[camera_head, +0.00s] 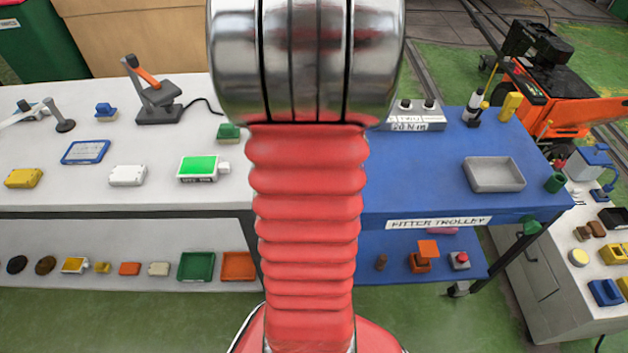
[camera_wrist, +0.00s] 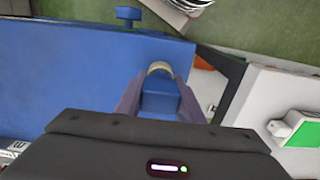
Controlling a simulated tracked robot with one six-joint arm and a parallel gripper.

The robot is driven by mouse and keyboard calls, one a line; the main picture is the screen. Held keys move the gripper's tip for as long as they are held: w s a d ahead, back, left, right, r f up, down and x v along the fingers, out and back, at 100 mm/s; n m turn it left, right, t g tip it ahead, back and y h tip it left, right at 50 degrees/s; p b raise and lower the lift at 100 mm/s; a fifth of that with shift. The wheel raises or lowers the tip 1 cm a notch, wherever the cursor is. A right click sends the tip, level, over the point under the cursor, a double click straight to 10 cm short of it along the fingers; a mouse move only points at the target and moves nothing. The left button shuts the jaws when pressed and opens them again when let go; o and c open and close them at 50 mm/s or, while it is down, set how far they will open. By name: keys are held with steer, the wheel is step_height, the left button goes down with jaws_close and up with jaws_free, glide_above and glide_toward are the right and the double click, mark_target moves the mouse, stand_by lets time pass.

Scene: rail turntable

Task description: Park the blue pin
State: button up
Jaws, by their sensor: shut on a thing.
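My gripper (camera_wrist: 160,88) is shut on a blue piece (camera_wrist: 160,104) in the wrist view, which I take to be the blue pin. A pale ring-shaped end (camera_wrist: 159,68) shows at its far tip. The piece is held beside the corner of the blue top; I cannot tell whether it touches anything. In the head view my red arm hides the gripper and the held piece. A separate blue knob-like part (camera_wrist: 128,16) sticks out past the blue top's edge in the wrist view.
The blue fitter trolley (camera_head: 440,175) carries a grey tray (camera_head: 494,174) and a control box (camera_head: 414,116). The white bench (camera_head: 60,132) on the left holds a green-screen device (camera_head: 197,167) and several small items. A gap separates blue and white tops in the wrist view.

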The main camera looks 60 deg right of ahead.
steer(key=c, duration=0.4)
steer(key=shift+r, duration=0.75)
stand_by(0.6)
steer(key=shift+r, duration=2.95)
steer(key=shift+r, duration=2.5)
steer(key=shift+w, duration=0.1)
